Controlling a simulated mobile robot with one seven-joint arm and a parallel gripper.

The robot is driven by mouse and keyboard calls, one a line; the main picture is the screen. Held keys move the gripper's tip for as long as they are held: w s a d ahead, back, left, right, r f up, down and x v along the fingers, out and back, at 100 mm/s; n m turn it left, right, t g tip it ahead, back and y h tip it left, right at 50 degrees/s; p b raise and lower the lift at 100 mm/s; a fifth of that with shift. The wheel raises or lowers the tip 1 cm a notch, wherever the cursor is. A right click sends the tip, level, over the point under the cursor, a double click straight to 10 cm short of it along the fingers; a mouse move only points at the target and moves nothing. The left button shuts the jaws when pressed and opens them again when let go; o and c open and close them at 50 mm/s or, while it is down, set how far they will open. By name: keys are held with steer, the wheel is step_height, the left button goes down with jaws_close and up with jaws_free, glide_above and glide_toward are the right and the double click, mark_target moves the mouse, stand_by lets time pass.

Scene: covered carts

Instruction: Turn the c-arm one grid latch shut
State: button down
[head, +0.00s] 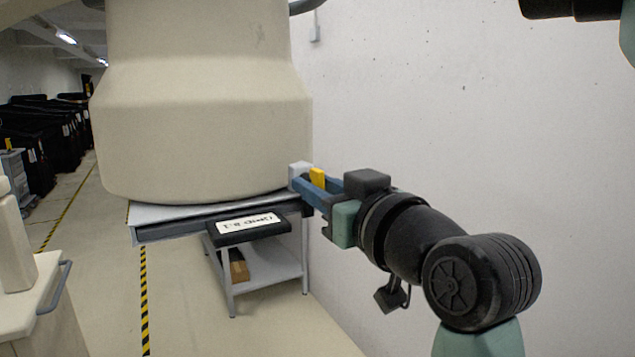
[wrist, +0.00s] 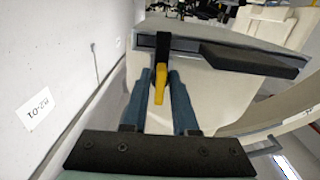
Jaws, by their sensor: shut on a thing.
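The latch is a small yellow lever (head: 317,177) at the right end of the flat grey grid tray (head: 170,218), under the big cream C-arm housing (head: 205,130). In the wrist view the yellow lever (wrist: 160,82) hangs from a black mount (wrist: 161,50) at the tray's edge and points toward my gripper. My gripper (head: 312,190) reaches in from the right, its blue fingers at the latch. In the wrist view my gripper (wrist: 158,88) has one finger on each side of the lever and is shut on it. The fingertips hide part of the mount.
A black labelled block (head: 248,230) sticks out at the tray's front. A white shelf cart (head: 262,278) with a brown box (head: 239,267) stands below. A white wall (head: 480,130) runs close along the right. Black covered carts (head: 45,140) stand far left; the floor between is clear.

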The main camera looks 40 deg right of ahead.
steer(key=shift+f+m, duration=0.1)
steer(key=shift+m, duration=0.2)
steer(key=c, duration=0.9)
jaws_free()
steer(key=b+v, duration=0.5)
steer(key=v, duration=0.8)
steer(key=shift+d, duration=0.1)
steer(key=shift+w, duration=0.1)
